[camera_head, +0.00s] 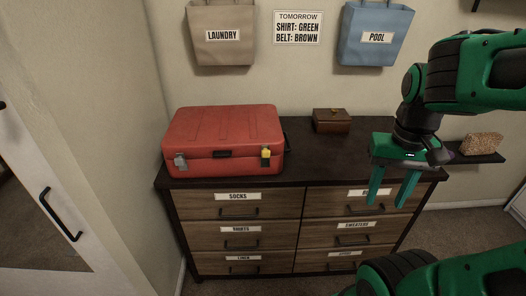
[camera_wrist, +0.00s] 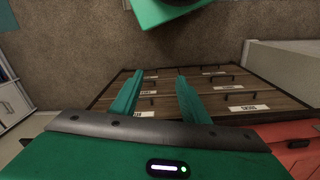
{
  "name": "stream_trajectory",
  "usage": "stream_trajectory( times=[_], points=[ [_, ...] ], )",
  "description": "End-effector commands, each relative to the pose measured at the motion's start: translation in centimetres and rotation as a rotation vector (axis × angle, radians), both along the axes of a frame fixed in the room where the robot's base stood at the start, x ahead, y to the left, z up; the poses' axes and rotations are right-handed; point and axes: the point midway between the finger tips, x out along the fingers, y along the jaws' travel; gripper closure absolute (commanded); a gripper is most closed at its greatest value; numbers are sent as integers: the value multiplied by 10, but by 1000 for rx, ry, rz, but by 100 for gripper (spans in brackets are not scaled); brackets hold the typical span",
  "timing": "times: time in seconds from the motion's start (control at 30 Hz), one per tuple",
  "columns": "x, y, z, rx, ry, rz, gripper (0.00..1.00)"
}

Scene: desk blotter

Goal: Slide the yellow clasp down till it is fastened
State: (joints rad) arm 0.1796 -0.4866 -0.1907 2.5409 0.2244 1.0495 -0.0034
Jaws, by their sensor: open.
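A red case (camera_head: 222,138) lies closed on the left part of the dark dresser top (camera_head: 300,160). The yellow clasp (camera_head: 265,154) is on the right of the case's front face, near the lid seam. A grey clasp (camera_head: 181,161) is on the left of the same face. My gripper (camera_head: 391,204) is open and empty, fingers pointing down, in front of the dresser's right side and well to the right of the case. In the wrist view my gripper (camera_wrist: 158,85) is open over the drawer fronts, and the red case (camera_wrist: 295,145) shows at the lower right. The yellow clasp is not visible there.
A small brown box (camera_head: 332,121) stands at the back of the dresser top. Laundry (camera_head: 222,35) and pool (camera_head: 376,35) bags and a sign (camera_head: 298,28) hang on the wall. A shelf with a woven item (camera_head: 482,146) is at right. The dresser top between case and gripper is mostly clear.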

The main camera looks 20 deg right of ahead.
Motion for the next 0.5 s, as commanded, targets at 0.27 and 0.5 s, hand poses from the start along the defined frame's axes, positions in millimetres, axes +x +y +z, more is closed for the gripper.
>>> stream_trajectory(
  times=[0.27,0.5],
  points=[
    [133,34,32,-210,-47,138,59],
    [231,139,49,-333,-169,259,59]
  ],
)
